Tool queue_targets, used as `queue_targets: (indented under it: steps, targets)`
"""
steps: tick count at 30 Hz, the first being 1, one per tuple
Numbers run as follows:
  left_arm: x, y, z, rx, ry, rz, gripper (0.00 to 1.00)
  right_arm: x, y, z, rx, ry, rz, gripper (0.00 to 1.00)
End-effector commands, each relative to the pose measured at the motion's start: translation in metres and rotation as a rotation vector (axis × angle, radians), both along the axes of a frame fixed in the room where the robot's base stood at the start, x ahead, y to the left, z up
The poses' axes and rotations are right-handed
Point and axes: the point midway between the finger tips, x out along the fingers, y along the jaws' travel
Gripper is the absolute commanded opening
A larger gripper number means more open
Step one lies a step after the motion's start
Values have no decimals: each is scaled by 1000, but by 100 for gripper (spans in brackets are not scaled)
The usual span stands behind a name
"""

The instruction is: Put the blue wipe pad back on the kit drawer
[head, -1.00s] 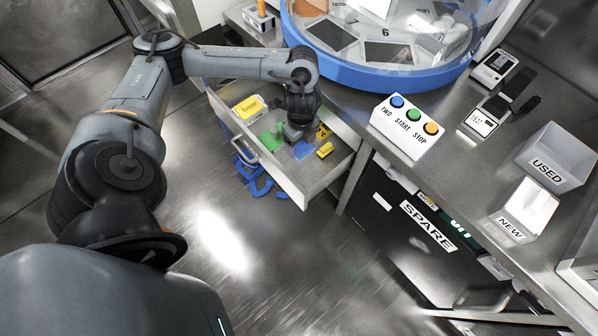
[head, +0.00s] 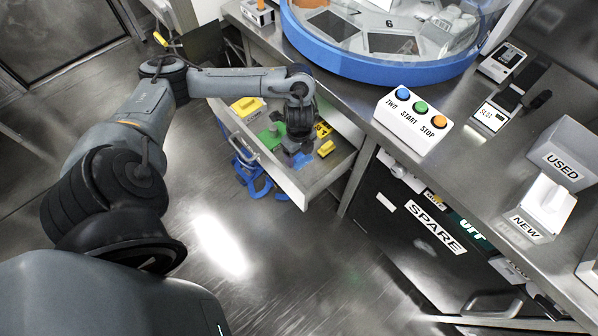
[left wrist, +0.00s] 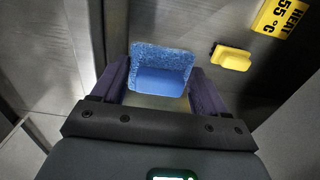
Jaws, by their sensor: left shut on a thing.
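The blue wipe pad (left wrist: 162,68) sits between the two fingers of my left gripper (left wrist: 158,88) in the left wrist view. It has a rough light-blue face and a smoother blue part nearer the gripper. My left gripper (head: 300,150) is shut on it. In the head view the gripper points down inside the open kit drawer (head: 318,178), near its right end, and hides most of the pad (head: 303,160). I cannot tell whether the pad touches the drawer floor. My right gripper is not in view.
The drawer also holds a green piece (head: 271,137), a yellow block (head: 247,106), a small yellow piece (head: 326,148) and a yellow heat label (left wrist: 284,14). Blue straps (head: 254,180) hang outside the drawer front. The counter with the button box (head: 413,120) stands right of the drawer.

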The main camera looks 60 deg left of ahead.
Motion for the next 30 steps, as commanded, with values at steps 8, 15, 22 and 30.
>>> queue_targets:
  steps: [8, 15, 22, 30]
  targets:
    - [0, 0, -50, 1, 1, 1, 45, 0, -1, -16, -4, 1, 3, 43]
    - [0, 0, -61, 0, 1, 0, 45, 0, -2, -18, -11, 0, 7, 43]
    - [0, -1, -85, -1, 2, 2, 45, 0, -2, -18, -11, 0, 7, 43]
    - [0, 0, -99, 0, 0, -1, 45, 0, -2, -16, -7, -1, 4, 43]
